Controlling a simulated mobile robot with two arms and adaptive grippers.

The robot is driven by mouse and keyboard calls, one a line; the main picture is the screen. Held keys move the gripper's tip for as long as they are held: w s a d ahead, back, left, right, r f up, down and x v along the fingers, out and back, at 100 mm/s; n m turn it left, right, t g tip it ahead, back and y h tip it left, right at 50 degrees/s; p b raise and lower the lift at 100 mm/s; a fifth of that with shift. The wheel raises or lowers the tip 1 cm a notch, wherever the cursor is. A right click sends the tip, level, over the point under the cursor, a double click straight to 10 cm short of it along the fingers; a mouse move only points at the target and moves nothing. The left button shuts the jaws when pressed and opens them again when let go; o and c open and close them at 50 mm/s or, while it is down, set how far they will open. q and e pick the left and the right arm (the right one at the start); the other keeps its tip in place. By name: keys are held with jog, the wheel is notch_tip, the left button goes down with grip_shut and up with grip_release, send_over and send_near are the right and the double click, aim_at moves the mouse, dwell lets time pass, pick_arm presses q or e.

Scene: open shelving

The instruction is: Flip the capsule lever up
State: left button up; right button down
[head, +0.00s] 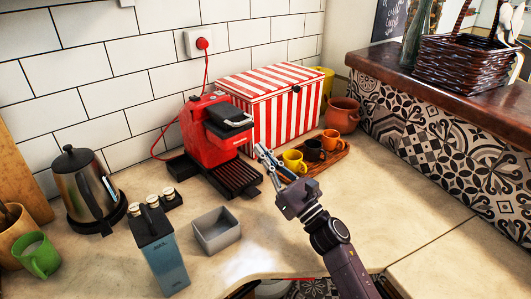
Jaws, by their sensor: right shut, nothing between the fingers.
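The red capsule coffee machine (207,132) stands against the tiled wall, left of the picture's middle. Its lever (232,117), dark with a silver edge, lies across the top of the machine's front part. My right gripper (262,152) comes up from the lower right. Its fingers are shut and empty, in front of and to the right of the machine, below and apart from the lever. My left gripper does not show.
A wooden tray (337,157) with yellow, dark and orange cups is just right of my gripper. A striped box (275,102) stands behind. A steel kettle (85,185), a blue carton (165,255) and a grey container (216,231) are left. The front-right counter is clear.

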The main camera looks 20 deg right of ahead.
aim_at(230, 117)
pick_arm(q)
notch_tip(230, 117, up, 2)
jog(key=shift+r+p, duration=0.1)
jog(key=shift+p, duration=0.7)
pick_arm(e)
jog(key=x, duration=0.6)
jog(key=shift+w+a, duration=0.1)
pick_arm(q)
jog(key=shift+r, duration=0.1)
pick_arm(e)
jog(key=shift+r, duration=0.15)
